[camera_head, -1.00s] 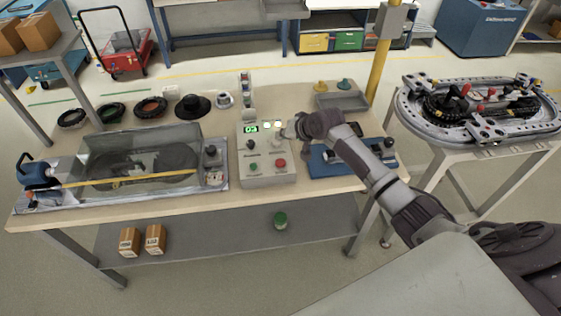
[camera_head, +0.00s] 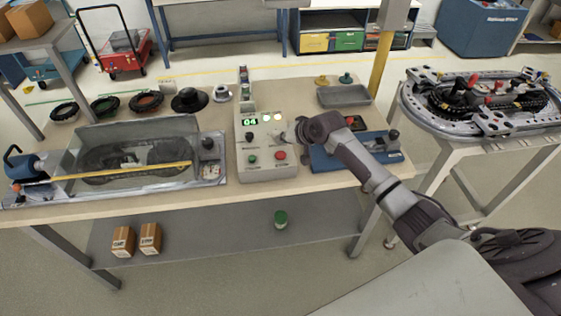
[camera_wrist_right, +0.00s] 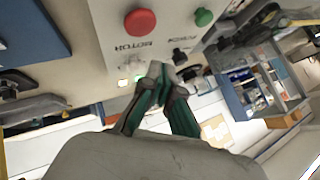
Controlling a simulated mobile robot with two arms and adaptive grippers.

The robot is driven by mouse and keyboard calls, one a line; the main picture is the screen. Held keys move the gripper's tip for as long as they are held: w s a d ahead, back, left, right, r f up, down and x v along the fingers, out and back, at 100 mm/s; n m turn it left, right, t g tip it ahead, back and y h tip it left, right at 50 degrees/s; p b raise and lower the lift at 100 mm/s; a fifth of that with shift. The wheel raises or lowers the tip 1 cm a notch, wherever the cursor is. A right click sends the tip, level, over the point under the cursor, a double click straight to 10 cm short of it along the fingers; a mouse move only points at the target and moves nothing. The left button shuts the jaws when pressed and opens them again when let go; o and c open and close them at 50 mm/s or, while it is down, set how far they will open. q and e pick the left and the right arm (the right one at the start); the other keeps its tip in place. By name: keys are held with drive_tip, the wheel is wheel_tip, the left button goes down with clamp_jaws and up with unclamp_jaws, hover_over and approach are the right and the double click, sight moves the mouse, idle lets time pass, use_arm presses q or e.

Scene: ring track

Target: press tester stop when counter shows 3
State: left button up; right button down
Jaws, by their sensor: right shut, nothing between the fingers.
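The tester's grey control box (camera_head: 266,172) stands on the workbench, with a green counter display (camera_head: 250,122) that reads 04. A red button (camera_head: 280,155) and a green button (camera_head: 252,159) are on its front panel, with a black knob above the green one. My right gripper (camera_head: 301,130) is at the box's upper right side, above the red button and apart from it. In the right wrist view my right gripper (camera_wrist_right: 158,78) is shut and empty, with the red button (camera_wrist_right: 140,22) and green button (camera_wrist_right: 203,17) beyond its fingertips. My left gripper is out of view.
A covered test rig (camera_head: 130,150) stands left of the box. A blue fixture (camera_head: 340,160) lies right of it, under my right arm. Rings, a black hat-shaped part (camera_head: 190,101) and a grey tray (camera_head: 345,96) lie at the back. A ring track (camera_head: 470,105) stands on the right table.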

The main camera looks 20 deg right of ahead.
sight(282, 155)
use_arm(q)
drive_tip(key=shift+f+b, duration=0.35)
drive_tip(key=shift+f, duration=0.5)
use_arm(e)
drive_tip(key=shift+f, duration=1.85)
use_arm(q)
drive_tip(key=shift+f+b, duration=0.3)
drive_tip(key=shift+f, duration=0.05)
use_arm(e)
drive_tip(key=shift+f, duration=0.65)
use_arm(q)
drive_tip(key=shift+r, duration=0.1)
use_arm(e)
drive_tip(key=shift+r, duration=0.1)
use_arm(q)
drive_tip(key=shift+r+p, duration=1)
drive_tip(key=shift+p, duration=0.1)
use_arm(e)
drive_tip(key=shift+r, duration=0.95)
wheel_tip(282, 155, up, 5)
drive_tip(key=p, duration=0.5)
drive_tip(key=shift+r, duration=0.1)
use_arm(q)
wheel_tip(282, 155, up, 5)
